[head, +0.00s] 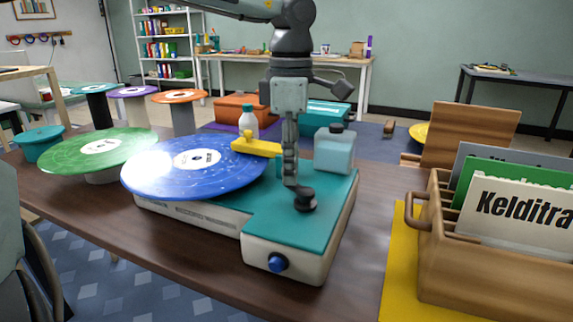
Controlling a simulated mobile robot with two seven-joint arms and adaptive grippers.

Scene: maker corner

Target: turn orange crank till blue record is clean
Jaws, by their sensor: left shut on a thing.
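The blue record (192,170) lies flat on the left part of a teal-topped cleaning machine (262,226), with pale specks on its surface. A yellow arm (256,147) reaches over the record's right edge. My left gripper (291,178) comes down from above onto the machine's right part and is shut at a dark round hub (305,199). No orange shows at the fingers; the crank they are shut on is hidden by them. My right gripper is out of view.
A clear bottle of bluish liquid (335,150) stands right behind the gripper, and a white bottle (248,122) behind the record. A green record (100,151) sits left. A wooden crate (480,276) of sleeves stands right on a yellow mat (398,262).

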